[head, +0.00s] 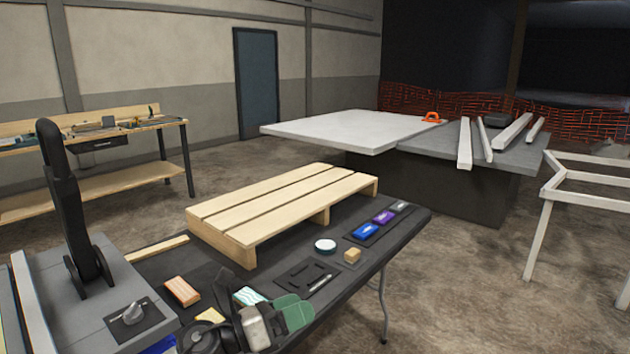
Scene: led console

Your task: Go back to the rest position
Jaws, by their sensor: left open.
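My left gripper (238,312) shows at the bottom of the head view, over the near part of the dark worktable (345,285). It is dark with a grey part and is open. It overlaps the small items at the table's near edge, and I cannot tell whether it touches any of them. A green piece (294,312) lies just right of it, and a brown block (182,291) lies to its left. My right gripper is not in view.
A wooden pallet (285,205) lies on the worktable. A grey machine top with a tall black upright (75,215) stands at left. A white disc (325,245) and blue pack (365,231) lie right. Open floor (450,290) lies beyond the right edge.

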